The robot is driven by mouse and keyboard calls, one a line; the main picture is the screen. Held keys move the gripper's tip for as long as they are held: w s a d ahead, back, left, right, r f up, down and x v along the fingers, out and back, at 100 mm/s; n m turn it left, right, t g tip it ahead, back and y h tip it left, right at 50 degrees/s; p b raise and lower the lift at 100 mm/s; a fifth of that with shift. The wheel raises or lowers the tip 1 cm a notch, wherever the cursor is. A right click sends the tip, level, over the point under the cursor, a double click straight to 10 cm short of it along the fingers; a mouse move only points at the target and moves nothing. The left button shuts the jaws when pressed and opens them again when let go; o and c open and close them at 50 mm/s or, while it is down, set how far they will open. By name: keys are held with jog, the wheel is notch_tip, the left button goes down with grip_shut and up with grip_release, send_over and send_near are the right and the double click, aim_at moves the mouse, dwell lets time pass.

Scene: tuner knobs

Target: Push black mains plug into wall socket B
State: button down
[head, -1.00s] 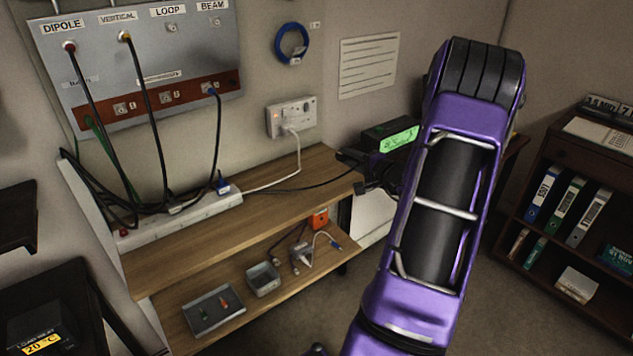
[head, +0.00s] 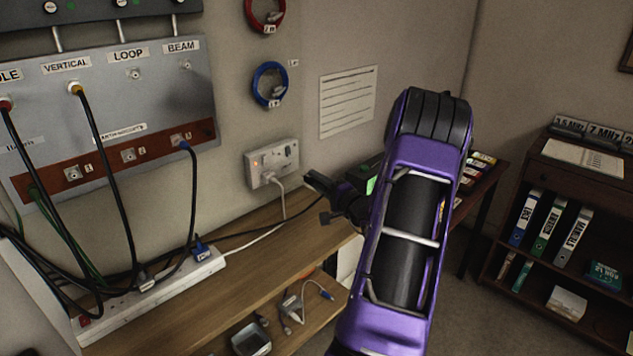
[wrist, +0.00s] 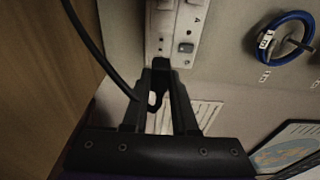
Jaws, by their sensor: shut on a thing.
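The white double wall socket (head: 272,163) is on the wall, with a white plug (head: 276,181) and its cable in its left part. Its right part looks empty. In the wrist view the socket plate (wrist: 187,30) is just beyond the fingertips. My gripper (head: 314,184) is to the right of the socket and a little lower, apparently short of the plate. It also shows in the wrist view (wrist: 160,75), shut on the black mains plug (wrist: 158,66). The plug is mostly hidden by the fingers. Its black cable (wrist: 95,52) loops off to the upper left. The pins are hidden.
A wooden shelf (head: 235,262) lies below the socket, with a white power strip (head: 150,295) at its left. The white cable (head: 250,242) and black cable (head: 262,230) cross above it. A blue coil (head: 270,84) and a paper sheet (head: 348,100) are on the wall.

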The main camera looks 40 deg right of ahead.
aim_at(289, 165)
jog(key=shift+f+b, duration=0.1)
jog(key=shift+b, duration=0.35)
jog(key=shift+w, duration=2.85)
jog(key=shift+w, duration=1.45)
jog(key=c, duration=0.6)
grip_release()
jog(key=shift+s, duration=0.1)
jog(key=s, duration=0.5)
jog(key=s+a, duration=0.1)
jog(key=s, duration=0.5)
jog(key=s+a, duration=0.1)
jog(key=s, duration=0.5)
